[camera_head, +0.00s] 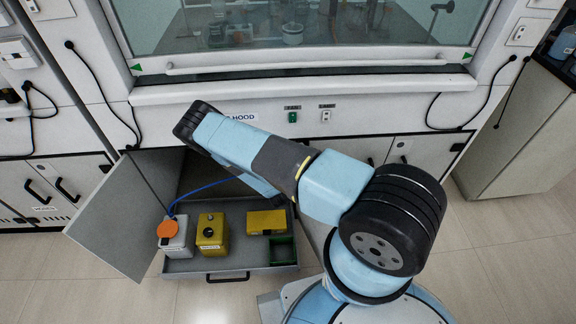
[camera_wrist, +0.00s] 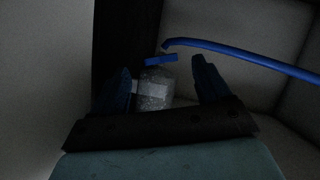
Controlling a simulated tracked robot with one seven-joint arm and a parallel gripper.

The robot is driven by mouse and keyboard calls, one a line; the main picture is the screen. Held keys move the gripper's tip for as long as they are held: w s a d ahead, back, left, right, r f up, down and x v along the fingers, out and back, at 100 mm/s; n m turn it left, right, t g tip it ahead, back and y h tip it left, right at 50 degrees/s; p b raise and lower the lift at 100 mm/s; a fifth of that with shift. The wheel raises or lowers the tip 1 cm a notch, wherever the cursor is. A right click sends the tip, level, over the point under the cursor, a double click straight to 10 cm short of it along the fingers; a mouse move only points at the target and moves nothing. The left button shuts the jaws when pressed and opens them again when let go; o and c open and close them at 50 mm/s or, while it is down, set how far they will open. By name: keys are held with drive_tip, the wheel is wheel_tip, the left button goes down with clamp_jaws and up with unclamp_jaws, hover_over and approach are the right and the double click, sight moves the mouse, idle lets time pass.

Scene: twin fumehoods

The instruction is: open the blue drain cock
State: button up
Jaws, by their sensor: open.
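In the wrist view a small blue piece (camera_wrist: 160,60), which looks like the drain cock, sits at the top of a clear, whitish container (camera_wrist: 154,88) with a pale label. My gripper (camera_wrist: 163,86) is open, with one dark blue finger on each side of the container. The blue piece shows just beyond and between the fingertips. I cannot tell whether the fingers touch anything. A blue hose (camera_wrist: 245,56) ends just above the blue piece and runs off to the right. In the head view the gripper and the cock are hidden behind my arm.
A cabinet door (camera_head: 125,210) stands open under the hood. A pulled-out grey drawer (camera_head: 225,267) holds a white can with an orange cap (camera_head: 171,229), a yellow can (camera_head: 211,233), a yellow box (camera_head: 266,222) and a green bin (camera_head: 283,249). The blue hose (camera_head: 198,189) runs into the cabinet.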

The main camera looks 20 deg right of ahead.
drive_tip(key=shift+x, duration=1.45)
drive_tip(key=shift+c, duration=0.4)
drive_tip(key=c, duration=1)
drive_tip(key=shift+o, duration=0.2)
drive_tip(key=shift+a+n+h, duration=0.15)
drive_tip(key=shift+n+h, duration=0.55)
drive_tip(key=shift+n, duration=0.3)
drive_tip(key=o, duration=1)
drive_tip(key=shift+o, duration=0.2)
